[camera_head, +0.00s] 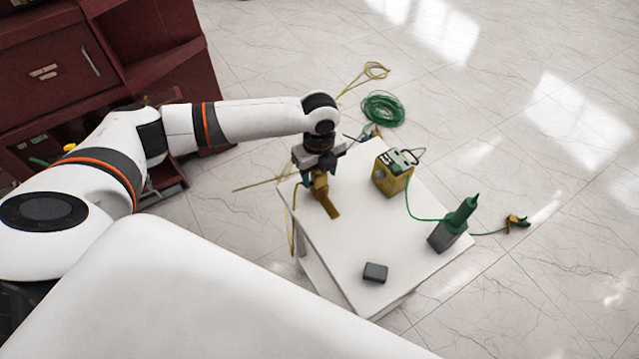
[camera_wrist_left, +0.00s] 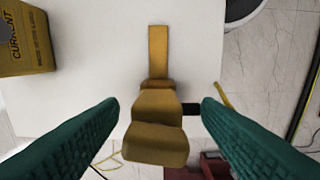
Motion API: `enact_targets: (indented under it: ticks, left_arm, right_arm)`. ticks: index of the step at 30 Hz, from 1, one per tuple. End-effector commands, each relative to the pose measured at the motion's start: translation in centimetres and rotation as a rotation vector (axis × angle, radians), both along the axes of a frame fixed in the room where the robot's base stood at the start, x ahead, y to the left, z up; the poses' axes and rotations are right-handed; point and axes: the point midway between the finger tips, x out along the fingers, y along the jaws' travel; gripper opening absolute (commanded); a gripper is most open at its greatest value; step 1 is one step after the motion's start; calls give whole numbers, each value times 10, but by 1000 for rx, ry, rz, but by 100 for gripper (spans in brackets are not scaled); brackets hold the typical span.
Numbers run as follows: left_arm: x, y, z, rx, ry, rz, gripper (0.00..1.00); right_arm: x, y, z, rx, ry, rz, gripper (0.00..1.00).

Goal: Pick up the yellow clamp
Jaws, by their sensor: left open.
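The yellow clamp (camera_head: 325,197) is at the left part of the white table (camera_head: 350,245), below my left gripper (camera_head: 316,178). In the left wrist view the clamp (camera_wrist_left: 157,125) has a flat strip at the top and a thicker stepped body lower down. My left gripper (camera_wrist_left: 160,112) is open, its two green fingers on either side of the clamp's thick body. Gaps show between the fingers and the clamp. My right gripper is not in view.
A green cable coil (camera_head: 384,108) lies on the floor behind. A dark red cabinet (camera_head: 60,70) is at upper left.

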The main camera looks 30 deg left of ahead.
Motion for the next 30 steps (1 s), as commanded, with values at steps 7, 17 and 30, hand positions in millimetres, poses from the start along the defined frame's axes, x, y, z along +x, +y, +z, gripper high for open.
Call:
enact_targets:
  ticks: [7,17,30]
  left_arm:
    - [1,0,-30,1,1,0,58]
    - [2,0,-32,0,-1,-1,45]
    - [2,0,-30,0,-2,-1,10]
  right_arm:
    - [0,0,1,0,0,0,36]
    - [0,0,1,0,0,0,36]
    - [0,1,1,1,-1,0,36]
